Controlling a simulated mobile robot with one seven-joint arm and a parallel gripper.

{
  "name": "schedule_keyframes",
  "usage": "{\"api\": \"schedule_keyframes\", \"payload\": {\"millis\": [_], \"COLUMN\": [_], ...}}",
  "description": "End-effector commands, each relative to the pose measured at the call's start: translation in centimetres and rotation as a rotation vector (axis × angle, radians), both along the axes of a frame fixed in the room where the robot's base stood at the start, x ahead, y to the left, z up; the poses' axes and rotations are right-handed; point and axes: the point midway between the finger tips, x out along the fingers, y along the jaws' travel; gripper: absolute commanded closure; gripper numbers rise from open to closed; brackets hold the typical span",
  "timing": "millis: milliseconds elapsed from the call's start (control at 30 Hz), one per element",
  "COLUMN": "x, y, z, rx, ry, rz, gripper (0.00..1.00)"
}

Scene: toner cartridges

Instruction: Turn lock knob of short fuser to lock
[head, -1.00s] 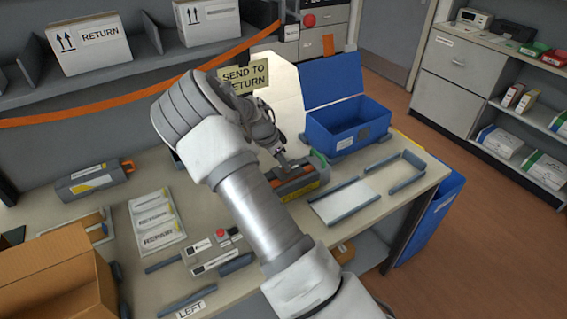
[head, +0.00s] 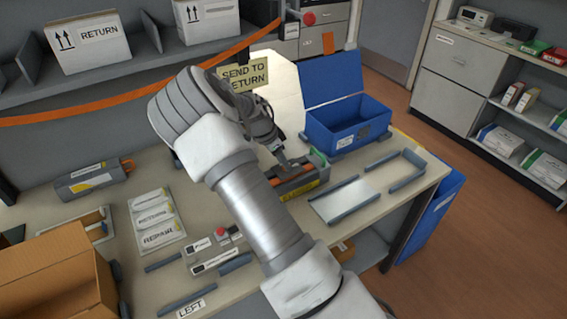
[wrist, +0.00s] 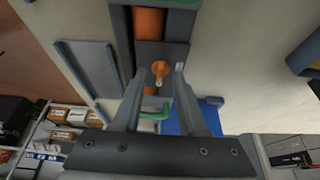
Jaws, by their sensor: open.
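A grey fuser with an orange roller and green end parts (head: 312,186) lies on the bench under my gripper; my arm hides part of it in the head view. In the wrist view the fuser (wrist: 149,25) runs up the picture, and its small orange lock knob (wrist: 160,69) stands on a dark plate. My gripper (wrist: 158,80) is open, with one finger on each side of the knob's line and the knob near the fingertips. I cannot tell whether the fingers touch it. My gripper also shows in the head view (head: 284,160).
Another fuser (head: 95,180) lies at the bench's left. An open blue bin (head: 347,130) stands behind the near fuser, and a tray with grey rails (head: 345,203) is to its right. A cardboard box (head: 60,285) is at the front left. Labelled cards (head: 158,219) lie mid-bench.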

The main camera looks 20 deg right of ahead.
Motion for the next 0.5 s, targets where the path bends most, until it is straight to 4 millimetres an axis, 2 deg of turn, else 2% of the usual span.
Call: {"api": "schedule_keyframes", "payload": {"millis": [500], "x": [-0.7], "y": [4.6], "z": [11.1], "rx": [0.003], "ry": [-0.005], "rz": [0.001], "gripper": [0.59]}}
